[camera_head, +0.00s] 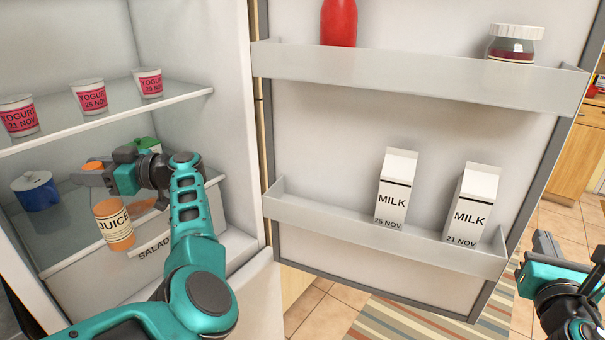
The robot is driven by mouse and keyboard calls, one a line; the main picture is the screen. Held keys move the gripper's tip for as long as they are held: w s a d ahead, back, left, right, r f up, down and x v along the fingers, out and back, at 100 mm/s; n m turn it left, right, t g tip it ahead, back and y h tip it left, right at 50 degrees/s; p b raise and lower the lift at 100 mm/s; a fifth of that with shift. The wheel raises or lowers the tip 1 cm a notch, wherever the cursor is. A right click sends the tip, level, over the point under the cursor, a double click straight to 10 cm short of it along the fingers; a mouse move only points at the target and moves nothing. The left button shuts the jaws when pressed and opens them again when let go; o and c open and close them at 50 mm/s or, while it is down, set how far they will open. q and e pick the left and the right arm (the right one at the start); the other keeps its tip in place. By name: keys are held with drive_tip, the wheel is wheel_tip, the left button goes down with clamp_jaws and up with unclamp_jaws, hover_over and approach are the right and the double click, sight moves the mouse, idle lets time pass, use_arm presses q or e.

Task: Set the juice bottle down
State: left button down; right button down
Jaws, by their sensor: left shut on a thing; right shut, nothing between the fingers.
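The orange juice bottle (114,225), with a cream label reading JUICE, is inside the open fridge at the left. It leans slightly and shows in front of the lower glass shelf (65,238) and the drawer front. Whether the bottle's base touches anything is unclear. My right gripper (542,245) is shut and empty at the right edge, outside the fridge door, partly cut off by the frame.
A blue pot (36,191) stands left of the bottle, and a green item (147,144) is behind my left arm. Yogurt cups (92,96) line the upper shelf. The open door holds milk cartons (397,190), a red bottle (338,22) and a jar (513,45).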

sight(531, 209)
use_arm(q)
drive_tip(key=shift+r, duration=0.15)
use_arm(e)
drive_tip(key=x, duration=0.7)
drive_tip(key=shift+w+d, duration=0.1)
drive_tip(key=shift+w, duration=0.3)
drive_tip(key=shift+d+f, duration=0.1)
